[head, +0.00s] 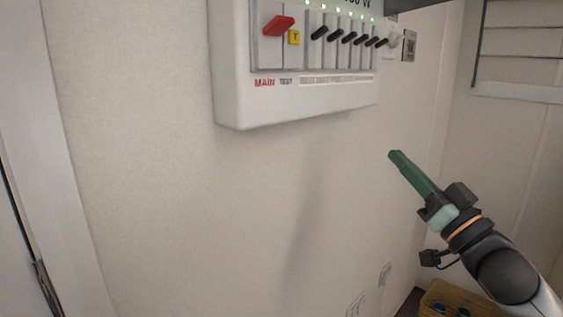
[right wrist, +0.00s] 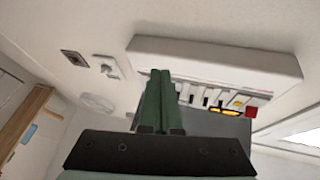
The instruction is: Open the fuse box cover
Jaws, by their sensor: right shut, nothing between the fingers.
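The white fuse box (head: 300,110) hangs on the wall at the top of the head view. Its red main switch (head: 279,25), yellow test button (head: 294,37) and row of black breaker switches (head: 350,38) are uncovered. In the right wrist view, a grey panel (right wrist: 215,125) stands out beyond the switches; it looks like the cover swung up, mostly cut off in the head view. My right gripper (head: 396,156) has green fingers, shut and empty, below and right of the box, apart from it. It also shows in the right wrist view (right wrist: 160,75). My left gripper is out of view.
A wall switch (head: 392,42) and a dark socket plate (head: 409,45) are right of the box. A wooden crate (head: 440,300) stands low at the right. Wall sockets (head: 357,303) sit low. The wall below the box is clear.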

